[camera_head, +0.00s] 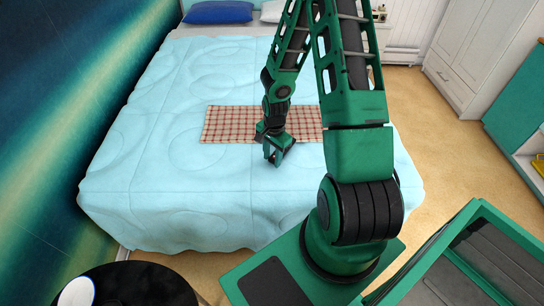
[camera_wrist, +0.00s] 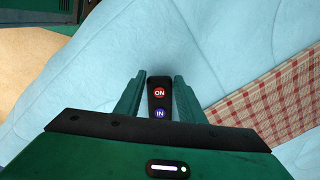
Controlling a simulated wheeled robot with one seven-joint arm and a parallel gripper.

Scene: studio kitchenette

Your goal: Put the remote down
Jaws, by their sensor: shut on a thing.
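The remote (camera_wrist: 159,103) is a black bar with a red ON button and a blue IN button. In the wrist view it stands between the two fingers of my gripper (camera_wrist: 159,95), which is shut on it. In the head view my gripper (camera_head: 276,157) is low over the middle of the bed (camera_head: 180,190), by the front edge of the checked cloth; the remote cannot be made out there. Whether the remote touches the blue cover is hard to tell.
A red-and-white checked cloth (camera_head: 226,124) lies on the bed, and also shows at the right in the wrist view (camera_wrist: 278,103). A blue pillow (camera_head: 218,12) is at the bed's far end. A round black table (camera_head: 130,285) stands front left. The cover around my gripper is clear.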

